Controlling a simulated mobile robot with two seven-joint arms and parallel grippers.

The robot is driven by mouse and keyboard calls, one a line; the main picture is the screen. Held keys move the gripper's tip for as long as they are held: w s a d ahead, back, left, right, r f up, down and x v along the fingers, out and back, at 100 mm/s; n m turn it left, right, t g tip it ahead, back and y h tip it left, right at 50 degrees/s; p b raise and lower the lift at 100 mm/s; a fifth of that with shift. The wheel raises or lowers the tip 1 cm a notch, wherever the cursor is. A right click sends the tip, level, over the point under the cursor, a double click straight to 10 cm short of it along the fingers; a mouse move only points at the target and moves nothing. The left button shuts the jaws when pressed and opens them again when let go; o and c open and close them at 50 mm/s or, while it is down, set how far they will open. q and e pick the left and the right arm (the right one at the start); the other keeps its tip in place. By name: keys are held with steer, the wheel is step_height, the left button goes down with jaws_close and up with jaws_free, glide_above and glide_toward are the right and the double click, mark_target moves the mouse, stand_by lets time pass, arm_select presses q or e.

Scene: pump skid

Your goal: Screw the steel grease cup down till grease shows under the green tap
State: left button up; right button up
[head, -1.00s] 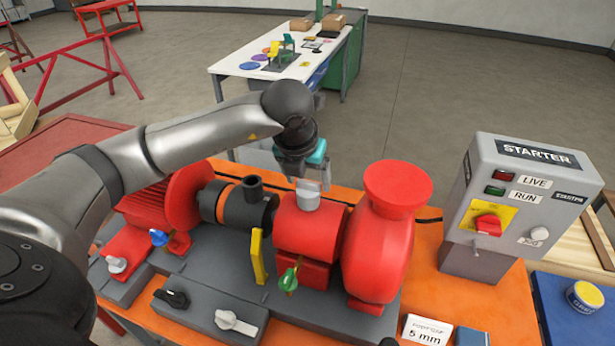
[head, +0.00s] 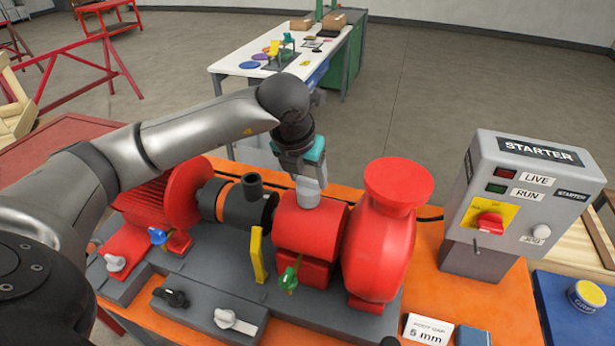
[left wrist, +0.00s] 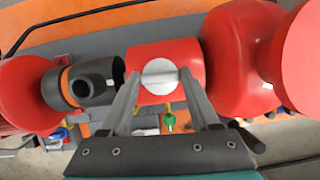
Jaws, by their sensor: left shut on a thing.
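The steel grease cup (head: 308,193) sits on top of the red bearing housing (head: 310,225). My left gripper (head: 309,180) points down from above and is shut on the cup. In the left wrist view the cup's round pale top (left wrist: 159,77) lies between the two fingers (left wrist: 158,88). The green tap (head: 288,279) is on the front of the housing, and it also shows in the left wrist view (left wrist: 169,122). I cannot make out any grease under the tap. My right gripper is in neither view.
A yellow upright plate (head: 257,256) stands left of the tap. The red pump casing (head: 380,250) is close on the right and the black coupling (head: 240,206) on the left. The grey starter box (head: 520,190) stands at the right. Knobs sit along the front.

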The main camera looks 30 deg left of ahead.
arm_select(q)
steer(key=m+h+b, duration=0.1)
steer(key=m+b, duration=0.1)
steer(key=m, duration=0.1)
steer(key=shift+a+f+b, duration=0.1)
steer(key=shift+a+b, duration=0.05)
steer(key=shift+b, duration=0.25)
steer(key=m+h+b, duration=0.1)
steer(key=m, duration=0.2)
steer(key=shift+m+h+b, duration=0.3)
steer(key=shift+m+b, duration=0.1)
steer(key=m+g+h, duration=0.1)
steer(key=m, duration=0.2)
steer(key=shift+w+a+m, duration=0.1)
steer(key=shift+a+m, duration=0.05)
steer(key=shift+m, duration=0.15)
steer(key=shift+w+m+g+h, duration=0.1)
steer(key=shift+m+g+h, duration=0.25)
steer(key=shift+m, duration=0.8)
steer(key=shift+m+g+h, duration=0.35)
steer(key=shift+m, duration=0.8)
steer(key=o, duration=1.4)
steer(key=shift+c, duration=0.2)
steer(key=v, duration=1.5)
steer(key=shift+r, duration=0.3)
